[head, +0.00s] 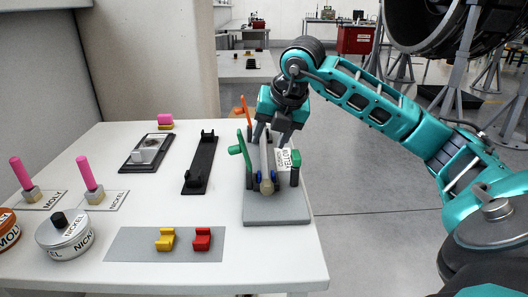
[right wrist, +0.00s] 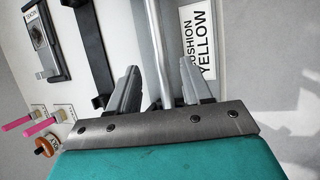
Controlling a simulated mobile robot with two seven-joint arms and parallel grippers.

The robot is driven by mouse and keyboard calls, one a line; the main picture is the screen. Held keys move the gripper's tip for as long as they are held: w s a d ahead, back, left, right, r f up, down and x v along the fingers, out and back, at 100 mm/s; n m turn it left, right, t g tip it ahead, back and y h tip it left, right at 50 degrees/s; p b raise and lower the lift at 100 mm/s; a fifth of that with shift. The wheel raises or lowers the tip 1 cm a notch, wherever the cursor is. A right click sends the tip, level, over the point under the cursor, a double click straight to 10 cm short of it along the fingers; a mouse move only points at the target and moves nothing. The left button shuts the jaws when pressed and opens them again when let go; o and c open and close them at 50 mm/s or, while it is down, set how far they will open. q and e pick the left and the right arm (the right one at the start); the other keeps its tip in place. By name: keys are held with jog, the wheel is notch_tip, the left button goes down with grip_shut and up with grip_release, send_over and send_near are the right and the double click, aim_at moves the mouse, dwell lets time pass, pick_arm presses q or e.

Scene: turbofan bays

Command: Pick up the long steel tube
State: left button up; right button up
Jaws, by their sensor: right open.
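The long steel tube (head: 264,158) lies lengthwise in a fixture with a grey base plate (head: 277,208) at the right end of the white table. Its near end has a tan fitting. In the right wrist view the steel tube (right wrist: 160,50) runs between the two fingers of my right gripper (right wrist: 160,78), with a gap on both sides. In the head view my right gripper (head: 271,132) comes down over the far part of the tube, open and not holding it. The far end of the tube is hidden behind the gripper. My left gripper is not in view.
The fixture has a green clamp (head: 237,150), an orange lever (head: 245,110) and a white label (head: 284,161). A black rail (head: 201,163) lies left of it. A grey mat (head: 135,244) bears yellow (head: 165,240) and red (head: 202,239) blocks. Tins and pink-handled tools stand at left.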

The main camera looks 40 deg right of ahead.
aim_at(265, 148)
jog(key=x, duration=0.3)
jog(key=shift+w+d+f, duration=0.1)
jog(key=shift+f, duration=0.2)
jog(key=shift+c, duration=0.5)
jog(key=shift+r, duration=0.1)
grip_shut()
